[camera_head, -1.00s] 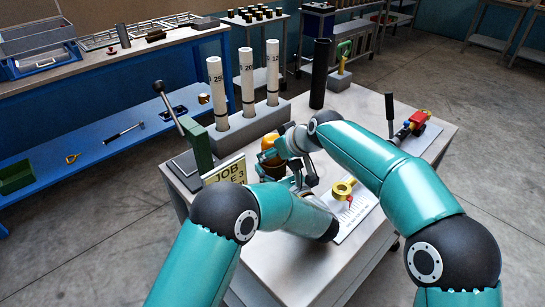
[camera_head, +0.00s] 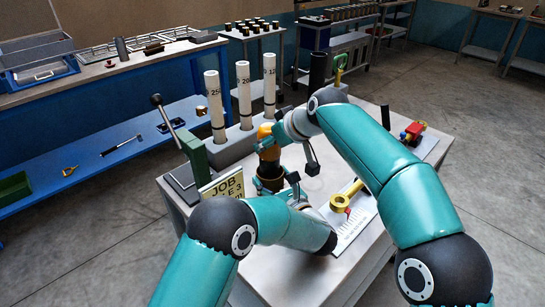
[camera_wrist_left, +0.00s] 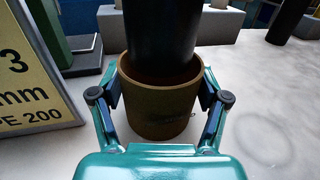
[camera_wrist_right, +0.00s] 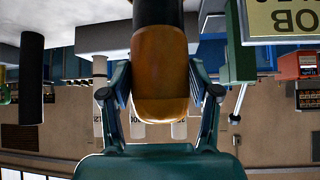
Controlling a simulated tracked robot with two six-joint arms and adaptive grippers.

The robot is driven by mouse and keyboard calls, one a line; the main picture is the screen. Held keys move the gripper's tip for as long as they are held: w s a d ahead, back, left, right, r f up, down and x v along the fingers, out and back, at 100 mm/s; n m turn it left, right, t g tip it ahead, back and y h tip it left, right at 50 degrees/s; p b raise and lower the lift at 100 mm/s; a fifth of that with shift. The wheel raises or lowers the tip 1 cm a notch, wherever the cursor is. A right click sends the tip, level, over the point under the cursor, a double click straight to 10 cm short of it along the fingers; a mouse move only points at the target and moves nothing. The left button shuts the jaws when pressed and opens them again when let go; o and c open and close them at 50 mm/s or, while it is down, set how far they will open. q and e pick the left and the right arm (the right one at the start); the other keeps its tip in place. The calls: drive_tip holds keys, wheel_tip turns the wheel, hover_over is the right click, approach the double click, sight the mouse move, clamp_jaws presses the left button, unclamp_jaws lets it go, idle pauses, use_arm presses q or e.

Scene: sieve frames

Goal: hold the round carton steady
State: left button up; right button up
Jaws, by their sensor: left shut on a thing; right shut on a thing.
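The round carton is a brown, open-topped cylinder (camera_wrist_left: 160,112) standing upright on the grey table in the left wrist view. My left gripper (camera_wrist_left: 160,97) has a finger against each side of it. In the head view the carton (camera_head: 268,184) is partly covered by my left gripper. A wide black cylinder (camera_wrist_left: 174,30) reaches down into the carton's mouth; its lower end is hidden. My right gripper (camera_wrist_right: 160,96) is shut on an orange-brown piece (camera_wrist_right: 160,70), which also shows in the head view (camera_head: 268,152) above the carton.
A JOB card (camera_head: 226,190) and a green lever press (camera_head: 192,150) stand close left of the carton. Labelled white tubes (camera_head: 244,95) stand in a grey block behind. A yellow ring-ended tool (camera_head: 341,201) lies on a white sheet at right. The table front is mostly clear.

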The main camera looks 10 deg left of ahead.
drive_tip(key=shift+r, duration=1.6)
use_arm(q)
drive_tip(key=o, duration=1.8)
drive_tip(key=v, duration=0.7)
drive_tip(key=shift+s+d+f, duration=0.1)
drive_tip(key=shift+s+d, duration=0.05)
